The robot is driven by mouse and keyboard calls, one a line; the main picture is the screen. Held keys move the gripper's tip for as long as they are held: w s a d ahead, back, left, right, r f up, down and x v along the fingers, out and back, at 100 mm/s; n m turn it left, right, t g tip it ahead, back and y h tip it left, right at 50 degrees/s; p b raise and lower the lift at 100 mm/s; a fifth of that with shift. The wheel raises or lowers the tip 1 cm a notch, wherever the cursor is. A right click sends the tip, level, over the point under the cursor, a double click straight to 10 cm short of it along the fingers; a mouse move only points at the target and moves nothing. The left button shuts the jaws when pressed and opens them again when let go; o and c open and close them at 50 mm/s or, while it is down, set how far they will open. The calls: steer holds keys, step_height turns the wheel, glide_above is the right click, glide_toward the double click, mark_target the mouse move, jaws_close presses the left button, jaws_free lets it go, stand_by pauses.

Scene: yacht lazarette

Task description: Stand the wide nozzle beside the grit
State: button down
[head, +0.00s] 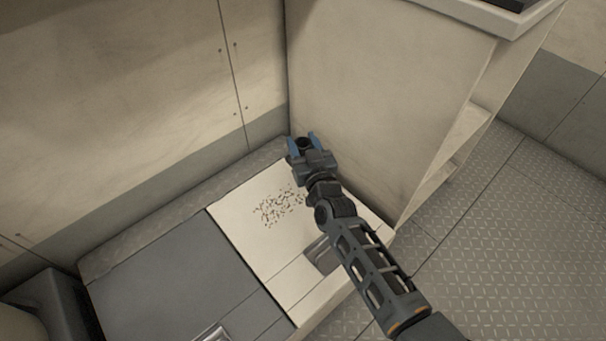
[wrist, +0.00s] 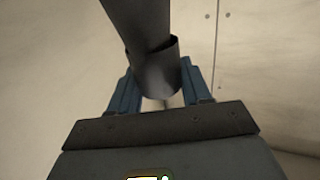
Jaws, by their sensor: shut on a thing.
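My gripper (head: 303,143) is shut on the wide nozzle (head: 304,143), near the back corner of the white panel. In the wrist view the wide nozzle (wrist: 155,70) is a dark grey tube with a flared collar, held between the blue fingers of my gripper (wrist: 162,92). Its far end runs out of the top of that view. The grit (head: 280,206) is a patch of dark specks on the white panel (head: 247,248), to the lower left of my gripper. Whether the nozzle touches the panel cannot be told.
A grey panel (head: 170,285) with a handle lies left of the white one. A pale cabinet (head: 380,90) rises close behind and right of my gripper. A wall (head: 120,110) stands at the left. A dark bin (head: 52,305) is at lower left.

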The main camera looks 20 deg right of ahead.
steer(key=shift+f+b, duration=2.3)
steer(key=shift+f, duration=1.55)
steer(key=shift+f, duration=0.2)
steer(key=c, duration=0.5)
jaws_free()
steer(key=shift+r, duration=0.1)
steer(key=shift+r, duration=0.15)
steer(key=shift+s+p, duration=0.3)
steer(key=shift+s, duration=0.05)
steer(key=s+p, duration=0.3)
steer(key=s, duration=0.4)
steer(key=shift+a, duration=0.3)
